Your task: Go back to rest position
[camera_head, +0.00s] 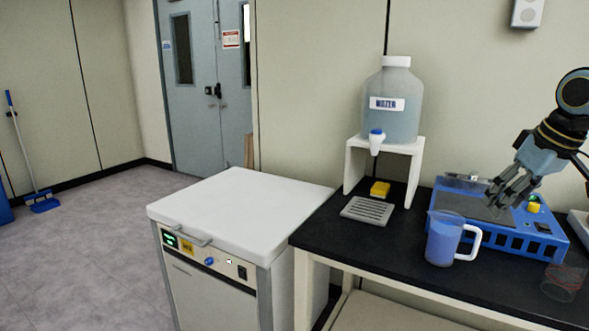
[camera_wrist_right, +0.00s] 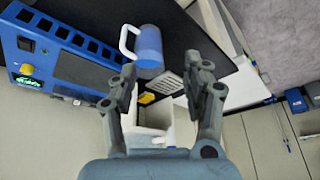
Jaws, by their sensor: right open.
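My right gripper (camera_head: 513,190) hangs above the blue device on the black table at the right of the head view. In the right wrist view its two fingers (camera_wrist_right: 167,85) are apart with nothing held between them. My left gripper is not in view. The freeze dryer (camera_head: 240,203) stands left of the table, with its white lid shut.
The blue device (camera_head: 553,240) takes up the table's right back. A water jug (camera_head: 391,110) stands on a white stand (camera_head: 412,150). A grey drain grate (camera_head: 368,210) and yellow sponge (camera_head: 380,188) lie nearby. A clear beaker (camera_head: 563,283) stands near the front edge. Floor at left is mostly free.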

